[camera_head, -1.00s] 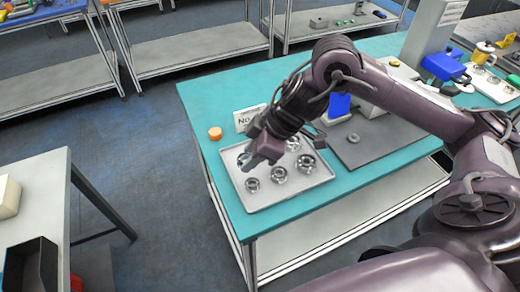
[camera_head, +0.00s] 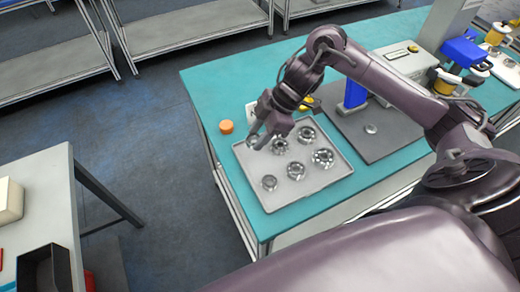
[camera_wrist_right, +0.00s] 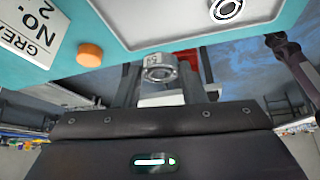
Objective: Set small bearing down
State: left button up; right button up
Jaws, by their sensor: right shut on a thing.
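My right gripper (camera_head: 258,142) is shut on a small metal ring bearing (camera_head: 252,141) over the far-left corner of the light grey tray (camera_head: 315,192). The right wrist view shows the bearing (camera_wrist_right: 160,68) between the two fingers, near the tray's edge (camera_wrist_right: 115,25). Whether it touches the tray cannot be told. Several other bearings lie in the tray, among them a near-left one (camera_head: 269,182) and a right one (camera_head: 323,158). My left gripper is not in view.
An orange cylinder (camera_head: 226,127) stands on the teal table (camera_head: 212,88) left of the tray. A dark grey plate (camera_head: 385,145) to the right bears a small round metal part (camera_head: 371,129) and a blue stand (camera_head: 355,92). A sign (camera_wrist_right: 30,35) shows in the right wrist view.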

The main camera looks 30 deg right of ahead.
aim_at(253, 159)
jog(key=shift+w+f, duration=0.1)
jog(key=shift+f, duration=1.45)
notch_tip(253, 159, down, 3)
jog(key=shift+f+p, duration=0.2)
jog(key=shift+p, duration=0.15)
jog(key=shift+f, duration=0.4)
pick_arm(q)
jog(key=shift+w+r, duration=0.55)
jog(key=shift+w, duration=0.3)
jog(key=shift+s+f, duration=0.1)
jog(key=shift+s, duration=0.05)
pick_arm(e)
jog(key=o, duration=1)
jog(key=shift+f, duration=0.15)
